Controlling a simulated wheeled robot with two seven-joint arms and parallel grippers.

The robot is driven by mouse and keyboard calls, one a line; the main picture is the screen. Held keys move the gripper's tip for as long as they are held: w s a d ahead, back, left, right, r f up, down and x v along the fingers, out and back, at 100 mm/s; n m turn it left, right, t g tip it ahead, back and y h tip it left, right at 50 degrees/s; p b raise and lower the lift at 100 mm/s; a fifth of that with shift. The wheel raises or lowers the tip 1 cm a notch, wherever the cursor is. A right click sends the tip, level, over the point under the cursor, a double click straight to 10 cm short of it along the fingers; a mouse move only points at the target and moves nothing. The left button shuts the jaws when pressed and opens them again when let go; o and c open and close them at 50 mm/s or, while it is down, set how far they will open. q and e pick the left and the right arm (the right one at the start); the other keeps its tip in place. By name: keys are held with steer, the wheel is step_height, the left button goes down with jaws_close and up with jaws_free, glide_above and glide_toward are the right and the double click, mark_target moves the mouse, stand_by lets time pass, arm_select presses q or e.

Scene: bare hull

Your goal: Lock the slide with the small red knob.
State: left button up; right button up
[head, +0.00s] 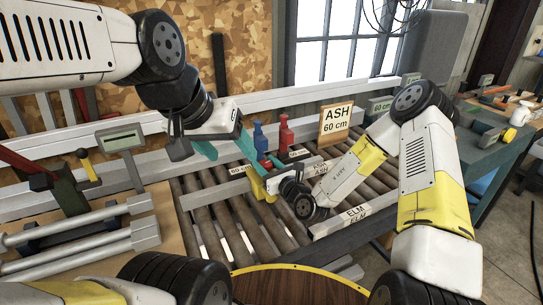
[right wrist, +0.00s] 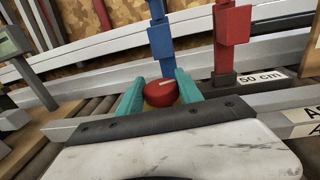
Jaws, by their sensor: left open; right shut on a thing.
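The small red knob (right wrist: 160,92) sits between the teal fingers of my right gripper (right wrist: 161,92) in the right wrist view, with a pale mark on its top. The fingers are shut on it from both sides. In the head view the knob (head: 267,164) is small and partly hidden by the right gripper (head: 267,165). A yellow part (head: 257,186), seemingly the slide's body, shows just below it. My left gripper (head: 222,146) is open and empty, its teal fingers to the left of the knob. I cannot tell whether the slide is locked.
A blue upright (head: 258,137) and a red upright (head: 284,131) stand just behind the knob. Rollers (head: 205,215) and long metal rails surround it. An ASH 60 cm sign (head: 337,119) stands behind. At left are a digital readout (head: 121,138) and a yellow-knobbed lever (head: 88,164).

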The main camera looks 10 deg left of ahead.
mark_target(269, 167)
steer(key=shift+h, duration=0.3)
steer(key=o, duration=1.4)
steer(key=v, duration=0.8)
steer(key=shift+a+f, duration=0.1)
